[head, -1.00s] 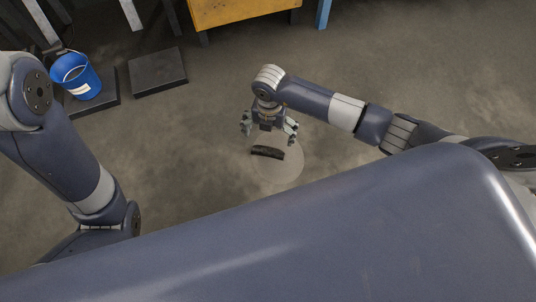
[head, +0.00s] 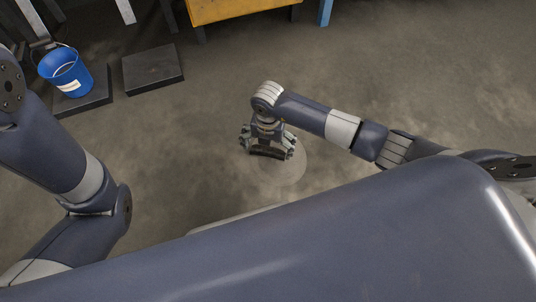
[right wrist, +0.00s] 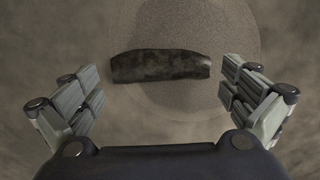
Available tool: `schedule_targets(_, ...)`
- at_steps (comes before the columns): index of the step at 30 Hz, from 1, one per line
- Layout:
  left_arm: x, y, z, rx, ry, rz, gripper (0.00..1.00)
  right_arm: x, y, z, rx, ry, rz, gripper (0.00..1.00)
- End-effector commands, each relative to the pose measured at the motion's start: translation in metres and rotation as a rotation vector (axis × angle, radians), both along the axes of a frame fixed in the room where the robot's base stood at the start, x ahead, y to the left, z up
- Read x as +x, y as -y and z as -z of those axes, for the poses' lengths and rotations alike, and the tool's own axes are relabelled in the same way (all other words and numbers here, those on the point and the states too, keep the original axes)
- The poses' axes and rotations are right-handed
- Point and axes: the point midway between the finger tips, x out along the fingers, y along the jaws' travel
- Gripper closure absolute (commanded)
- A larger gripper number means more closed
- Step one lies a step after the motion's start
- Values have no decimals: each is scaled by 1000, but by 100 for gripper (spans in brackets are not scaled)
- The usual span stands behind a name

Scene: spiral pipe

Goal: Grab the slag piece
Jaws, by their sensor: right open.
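The slag piece (right wrist: 160,66) is a dark, rough, elongated lump lying crosswise on a pale round patch (right wrist: 215,20) of the floor in the right wrist view. In the head view the slag piece (head: 267,152) shows just beyond the fingertips, partly covered by the gripper. My right gripper (head: 268,146) points down at it and is open. In the right wrist view the fingers (right wrist: 158,82) stand apart to the left and right of the slag piece, with a gap at each end. My left arm is at the left edge of the head view, and its gripper is out of view.
A blue bucket (head: 66,72) stands on a dark flat slab (head: 84,104) at the upper left. Another dark slab (head: 153,69) lies beside it. A yellow piece of furniture (head: 235,8) is at the top. The floor around the right gripper is clear.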

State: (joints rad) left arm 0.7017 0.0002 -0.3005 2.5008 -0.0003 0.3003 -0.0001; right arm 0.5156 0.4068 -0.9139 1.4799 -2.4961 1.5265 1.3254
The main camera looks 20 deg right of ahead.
Motion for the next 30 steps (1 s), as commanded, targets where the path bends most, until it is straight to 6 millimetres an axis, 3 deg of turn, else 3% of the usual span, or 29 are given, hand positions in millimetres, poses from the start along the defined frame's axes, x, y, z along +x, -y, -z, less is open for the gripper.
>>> schedule_targets(1,0,0,11,0,0,0,60,0,0,12,0,0,0,0)
schedule_targets(3,0,0,15,0,0,0,60,0,0,17,0,0,0,0)
schedule_targets(12,0,0,15,1,-1,1,60,0,0,18,-1,1,-1,0)
schedule_targets(14,0,0,15,0,-1,0,60,0,0,18,-1,1,-1,11)
schedule_targets(18,0,0,15,0,-1,0,60,0,0,18,0,0,-1,43)
schedule_targets(19,0,0,15,0,-1,0,60,0,0,18,0,0,-1,46)
schedule_targets(30,1,0,12,0,-2,0,60,0,0,15,0,0,0,47)
